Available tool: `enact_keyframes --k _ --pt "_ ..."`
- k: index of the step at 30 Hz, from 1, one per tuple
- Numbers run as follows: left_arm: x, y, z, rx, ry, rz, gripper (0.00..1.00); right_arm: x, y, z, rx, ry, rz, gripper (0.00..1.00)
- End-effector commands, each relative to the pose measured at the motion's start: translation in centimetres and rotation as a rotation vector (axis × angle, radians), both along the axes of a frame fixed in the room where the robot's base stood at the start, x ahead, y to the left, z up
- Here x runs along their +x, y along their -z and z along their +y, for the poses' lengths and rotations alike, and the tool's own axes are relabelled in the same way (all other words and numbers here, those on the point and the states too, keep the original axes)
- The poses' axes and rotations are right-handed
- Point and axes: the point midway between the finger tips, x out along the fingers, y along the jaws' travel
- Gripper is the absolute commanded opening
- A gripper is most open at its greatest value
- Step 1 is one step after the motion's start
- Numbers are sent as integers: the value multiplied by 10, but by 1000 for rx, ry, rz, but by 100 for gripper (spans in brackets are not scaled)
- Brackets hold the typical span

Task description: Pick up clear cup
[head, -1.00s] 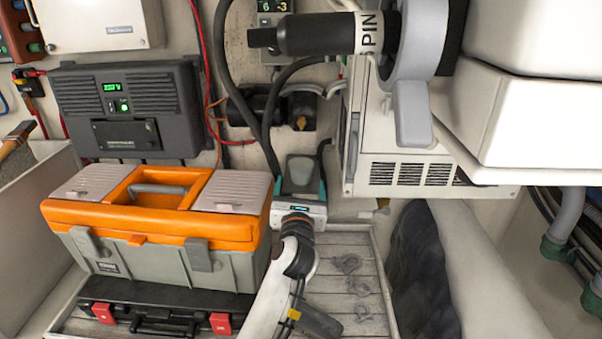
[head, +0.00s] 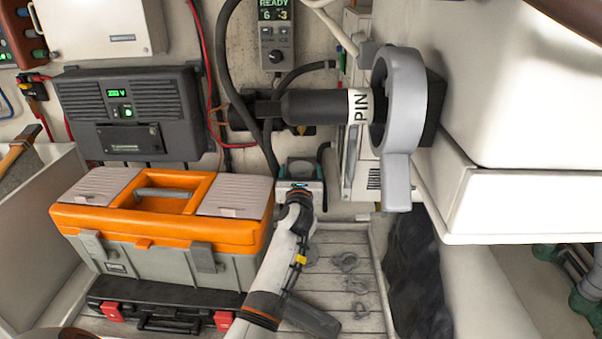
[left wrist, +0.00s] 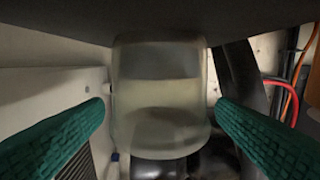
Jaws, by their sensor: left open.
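The clear cup (left wrist: 160,95) is a frosted, see-through vessel in the middle of the left wrist view. In the head view the cup (head: 300,168) is small, against the back wall beyond my left wrist. My left gripper (left wrist: 160,112) is open, with one green ribbed finger on each side of the cup. Narrow gaps seem to remain beside the cup; I cannot tell whether either finger touches it. In the head view my left gripper (head: 299,172) is partly hidden by its own wrist. My right gripper is not in view.
An orange and grey toolbox (head: 160,215) sits on a black case (head: 160,305) left of my arm. A grey clamp ring (head: 402,110) and a black cylinder (head: 315,106) overhang at right. Several metal shackles (head: 345,262) lie on slatted boards. Hoses hang behind.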

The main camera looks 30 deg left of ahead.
Motion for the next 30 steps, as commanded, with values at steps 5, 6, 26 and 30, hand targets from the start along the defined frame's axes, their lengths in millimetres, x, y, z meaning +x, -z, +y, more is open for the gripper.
enact_keyframes --k 5,6,26,30 --pt "14 -1 9 2 0 -1 80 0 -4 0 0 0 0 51" --pt "15 -1 9 1 0 -1 80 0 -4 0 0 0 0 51" --pt "15 0 9 1 0 0 30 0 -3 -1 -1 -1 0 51" --pt "15 -1 9 2 0 -1 29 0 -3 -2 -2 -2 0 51"
